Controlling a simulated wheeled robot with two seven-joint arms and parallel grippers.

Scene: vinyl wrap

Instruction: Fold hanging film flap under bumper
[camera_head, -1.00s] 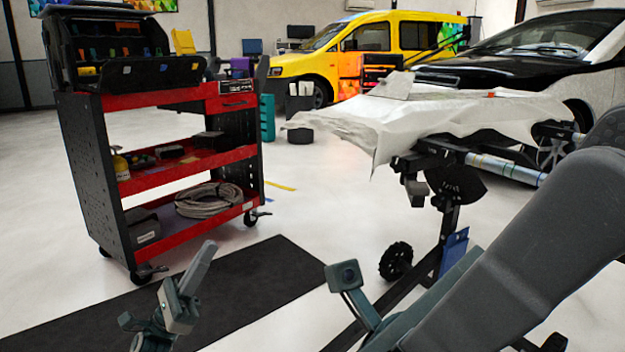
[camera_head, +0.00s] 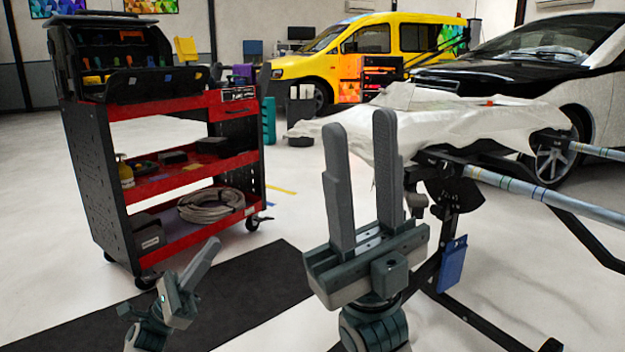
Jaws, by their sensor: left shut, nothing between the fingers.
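White film (camera_head: 470,125) drapes over the bumper on a dark work stand (camera_head: 443,225). The bumper's shape is covered by the film. A loose film edge (camera_head: 312,128) sticks out to the left, and the hanging front part is partly hidden behind my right gripper. My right gripper (camera_head: 361,120) points upward with its two fingers apart and nothing between them. It stands in front of the film in the picture; I cannot tell whether it touches it. My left gripper (camera_head: 212,246) is low at the front left, shut and empty, well away from the film.
A red and black tool cart (camera_head: 85,180) with coiled hose stands at the left. A black mat (camera_head: 240,290) lies on the floor. A stand tube (camera_head: 560,200) reaches out to the right. A yellow van (camera_head: 375,45) and a dark-and-white car (camera_head: 600,100) stand behind.

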